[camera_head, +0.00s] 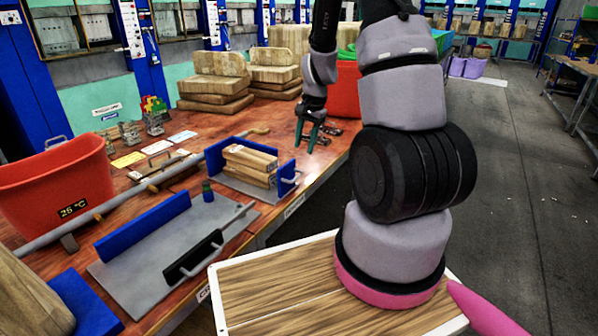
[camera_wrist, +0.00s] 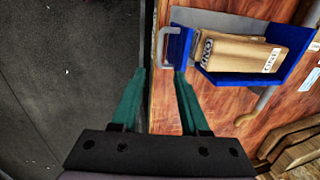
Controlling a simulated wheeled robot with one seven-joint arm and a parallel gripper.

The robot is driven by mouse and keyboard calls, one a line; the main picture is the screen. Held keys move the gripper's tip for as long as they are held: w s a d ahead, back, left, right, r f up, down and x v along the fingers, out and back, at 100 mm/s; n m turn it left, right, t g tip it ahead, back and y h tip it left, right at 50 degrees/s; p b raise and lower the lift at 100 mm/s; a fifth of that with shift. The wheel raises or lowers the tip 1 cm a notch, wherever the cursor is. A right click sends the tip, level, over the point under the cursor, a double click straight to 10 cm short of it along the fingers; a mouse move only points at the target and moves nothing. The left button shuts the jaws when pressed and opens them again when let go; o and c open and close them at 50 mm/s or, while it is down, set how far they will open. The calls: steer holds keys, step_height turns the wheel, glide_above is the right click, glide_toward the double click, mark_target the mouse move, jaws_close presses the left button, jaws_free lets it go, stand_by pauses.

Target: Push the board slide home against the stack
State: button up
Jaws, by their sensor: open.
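The stack of wooden boards (camera_head: 249,165) lies in a grey tray with blue walls on the workbench. It also shows at the upper right of the wrist view (camera_wrist: 235,52). The blue board slide (camera_head: 287,175), with a pale grey handle, stands at the tray's bench-edge side. In the wrist view the slide (camera_wrist: 181,45) is beside the stack's end, seemingly with a narrow gap. My gripper (camera_head: 305,146) points down with its green fingers apart and empty, behind and right of the slide in the head view. In the wrist view the fingertips (camera_wrist: 160,72) appear just below the slide's handle.
A grey plate with a blue fence (camera_head: 142,228) and a black handled block (camera_head: 194,256) lies nearer on the bench. A red bin (camera_head: 58,185) stands left. Wooden stacks (camera_head: 214,82) and another red bin (camera_head: 345,92) stand behind. The floor beyond the bench edge is clear.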

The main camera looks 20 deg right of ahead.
mark_target(298, 176)
steer(key=f, duration=0.3)
steer(key=w+a+f, duration=0.1)
steer(key=f, duration=0.6)
steer(key=shift+w+a+f, duration=0.15)
steer(key=shift+w+f, duration=0.2)
jaws_close()
steer(key=shift+w, duration=0.1)
